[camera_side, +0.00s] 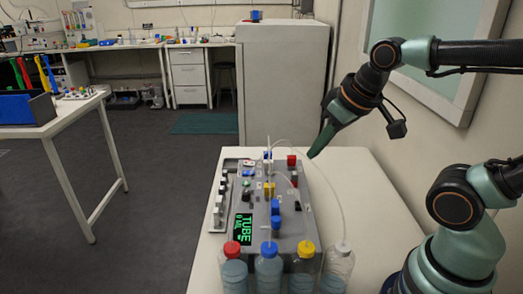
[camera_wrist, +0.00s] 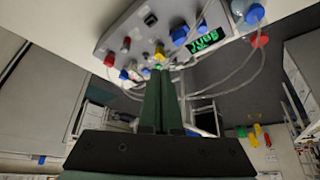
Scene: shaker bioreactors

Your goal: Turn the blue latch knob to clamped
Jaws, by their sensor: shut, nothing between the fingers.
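A grey bioreactor unit (camera_side: 240,190) stands on the white table and carries several coloured knobs. Two blue knobs (camera_side: 275,214) sit close together on its right half, and another blue part (camera_side: 267,156) is at its far end. I cannot tell which is the latch knob, nor its setting. Blue knobs also show in the wrist view (camera_wrist: 180,36). My gripper (camera_side: 313,154) has green fingers, shut and empty, above the table just right of the unit's far end. In the wrist view my fingertips (camera_wrist: 160,72) overlap the unit's edge; contact cannot be told.
Several capped bottles stand at the unit's near end, including a red-capped (camera_side: 233,268) and a yellow-capped one (camera_side: 304,268). A clear tube (camera_side: 338,200) arches along the unit's right side. The white table (camera_side: 375,200) is bare to the right. A grey cabinet (camera_side: 282,85) stands behind.

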